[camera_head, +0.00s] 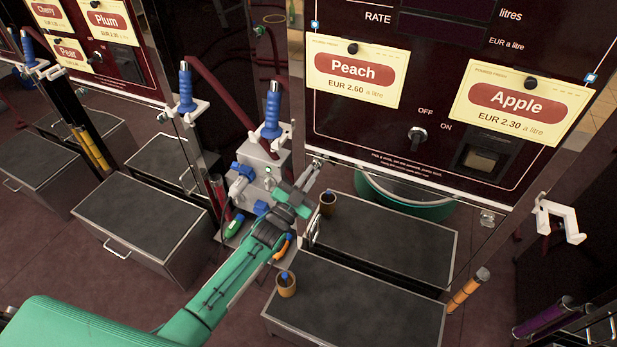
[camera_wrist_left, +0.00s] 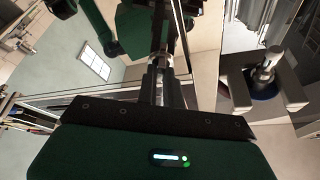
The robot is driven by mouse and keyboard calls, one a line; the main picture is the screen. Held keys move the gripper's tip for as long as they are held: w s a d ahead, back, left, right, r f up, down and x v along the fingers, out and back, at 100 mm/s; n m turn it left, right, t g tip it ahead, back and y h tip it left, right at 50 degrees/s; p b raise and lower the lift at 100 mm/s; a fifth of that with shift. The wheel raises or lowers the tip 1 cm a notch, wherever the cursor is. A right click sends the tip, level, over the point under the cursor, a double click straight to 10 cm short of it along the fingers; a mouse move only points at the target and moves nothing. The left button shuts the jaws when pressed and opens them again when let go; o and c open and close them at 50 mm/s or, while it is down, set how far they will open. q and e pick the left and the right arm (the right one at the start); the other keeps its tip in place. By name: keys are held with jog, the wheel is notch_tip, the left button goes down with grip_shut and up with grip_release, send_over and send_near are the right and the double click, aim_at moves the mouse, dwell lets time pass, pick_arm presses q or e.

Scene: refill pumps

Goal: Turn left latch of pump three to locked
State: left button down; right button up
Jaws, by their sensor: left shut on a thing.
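The pump with the Peach and Apple cards (camera_head: 445,130) fills the right of the head view. Its left latch (camera_head: 317,161) is a small metal piece at the lower left corner of the dark panel, mostly hidden by my gripper. My left gripper (camera_head: 308,175) reaches up to it from the lower left and is shut on it. The right latch (camera_head: 487,219) is at the panel's lower right corner. My right gripper is out of view.
A grey metal box (camera_head: 262,170) with blue fittings stands just left of my gripper. A blue nozzle (camera_head: 272,115) hangs upper left. A white holder (camera_head: 558,222) juts out at right.

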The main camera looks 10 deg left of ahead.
pick_arm(q)
jog(key=n+y, duration=0.1)
jog(key=n, duration=0.1)
jog(key=shift+d+f+n+t, duration=0.1)
jog(key=shift+n+t, duration=0.2)
jog(key=shift+t, duration=0.1)
jog(key=n+y, duration=0.2)
jog(key=n, duration=0.1)
jog(key=shift+n+t, duration=0.3)
jog(key=shift+n, duration=0.1)
jog(key=shift+d+n+y, duration=0.1)
jog(key=shift+n+y, duration=0.4)
jog(key=shift+n, duration=0.2)
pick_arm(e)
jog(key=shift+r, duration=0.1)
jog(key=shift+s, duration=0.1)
pick_arm(q)
jog(key=c, duration=1.5)
grip_release()
jog(key=shift+c, duration=0.2)
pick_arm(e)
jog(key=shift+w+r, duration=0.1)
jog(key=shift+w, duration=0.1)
pick_arm(q)
jog(key=shift+s, duration=0.1)
